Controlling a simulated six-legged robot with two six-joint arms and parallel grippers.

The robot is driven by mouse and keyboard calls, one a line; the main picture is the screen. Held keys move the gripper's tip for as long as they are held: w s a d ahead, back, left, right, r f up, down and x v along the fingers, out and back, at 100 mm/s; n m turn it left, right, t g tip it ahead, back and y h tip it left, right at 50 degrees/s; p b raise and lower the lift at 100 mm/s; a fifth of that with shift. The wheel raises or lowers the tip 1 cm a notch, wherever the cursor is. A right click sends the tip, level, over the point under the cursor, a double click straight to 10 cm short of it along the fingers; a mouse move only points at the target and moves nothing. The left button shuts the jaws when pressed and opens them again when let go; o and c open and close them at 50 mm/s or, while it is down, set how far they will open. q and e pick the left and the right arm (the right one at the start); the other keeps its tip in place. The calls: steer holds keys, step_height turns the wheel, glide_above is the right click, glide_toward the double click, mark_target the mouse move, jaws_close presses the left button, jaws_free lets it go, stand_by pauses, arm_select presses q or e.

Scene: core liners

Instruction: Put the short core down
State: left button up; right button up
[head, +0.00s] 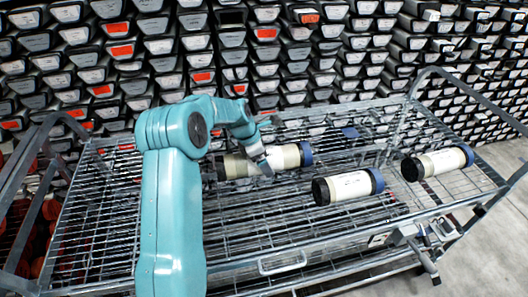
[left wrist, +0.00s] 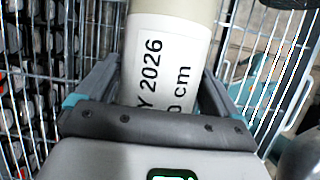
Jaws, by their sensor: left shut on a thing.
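My left gripper (head: 264,165) is shut on a cream core (head: 236,167) with a dark cap on its left end and a blue cap on its right. The core also fills the top middle of the left wrist view (left wrist: 175,25), with a finger on each side and a white label ending "2026" and "0 cm". It lies level over the rear middle of the wire cart (head: 283,262); I cannot tell whether it touches the mesh. In the head view it looks longer than the other two cores. My right gripper is not in view.
A similar capped core (head: 346,187) lies to the right and nearer, and another (head: 437,163) lies farther right. Raised tube rails (head: 30,178) stand at the cart's ends. A wall of stacked core liners (head: 200,75) stands behind. The cart's front middle mesh looks clear.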

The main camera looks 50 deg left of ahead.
arm_select(q)
steer(key=shift+w+a+f, duration=0.1)
steer(key=shift+a+f, duration=0.05)
steer(key=shift+f, duration=0.55)
steer(key=shift+r, duration=0.1)
steer(key=o, duration=1.7)
steer(key=shift+f, duration=0.3)
steer(key=shift+d+r, duration=0.1)
steer(key=shift+d, duration=0.1)
steer(key=shift+s+r, duration=0.1)
steer(key=shift+s, duration=0.1)
steer(key=v, duration=1.2)
steer(key=shift+w+a, duration=0.1)
